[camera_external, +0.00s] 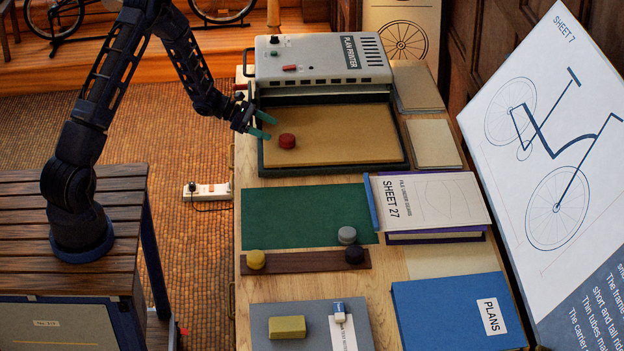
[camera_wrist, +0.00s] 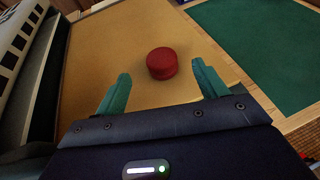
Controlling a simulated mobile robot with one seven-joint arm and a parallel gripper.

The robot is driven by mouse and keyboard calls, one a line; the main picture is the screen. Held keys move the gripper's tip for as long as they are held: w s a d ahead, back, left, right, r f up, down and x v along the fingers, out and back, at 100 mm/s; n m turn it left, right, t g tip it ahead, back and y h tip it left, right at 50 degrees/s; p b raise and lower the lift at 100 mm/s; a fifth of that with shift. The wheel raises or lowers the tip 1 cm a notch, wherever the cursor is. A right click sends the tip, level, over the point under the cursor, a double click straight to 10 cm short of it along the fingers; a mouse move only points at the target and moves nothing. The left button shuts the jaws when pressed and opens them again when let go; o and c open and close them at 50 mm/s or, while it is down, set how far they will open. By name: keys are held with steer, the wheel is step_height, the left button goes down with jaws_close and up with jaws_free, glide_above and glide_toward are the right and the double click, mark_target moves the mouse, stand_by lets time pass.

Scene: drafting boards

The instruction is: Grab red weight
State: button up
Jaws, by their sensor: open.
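The red weight (camera_external: 287,141) is a short round disc on the tan bed of the plan printer's tray (camera_external: 350,135). It stands near the left side of that bed. In the wrist view the red weight (camera_wrist: 162,63) lies ahead of and between my two teal fingers, a little beyond the fingertips. My gripper (camera_external: 265,127) is open and empty, just left of the weight in the external view. Its spread fingers also show in the wrist view (camera_wrist: 160,83). I see no contact between the fingers and the weight.
The grey plan printer (camera_external: 320,60) rises behind the tray. A green mat (camera_external: 300,215) lies in front. A yellow weight (camera_external: 256,259) and a black weight (camera_external: 354,254) sit on a dark wooden strip. A grey weight (camera_external: 347,235) is on the mat. A Sheet 27 book (camera_external: 430,205) lies right.

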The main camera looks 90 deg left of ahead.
mark_target(285, 136)
steer(key=shift+f+x, duration=0.15)
steer(key=shift+x, duration=1.8)
steer(key=shift+f+x, duration=0.15)
steer(key=shift+x, duration=1.75)
steer(key=shift+s+a, duration=0.1)
steer(key=shift+s, duration=0.05)
steer(key=c, duration=1.4)
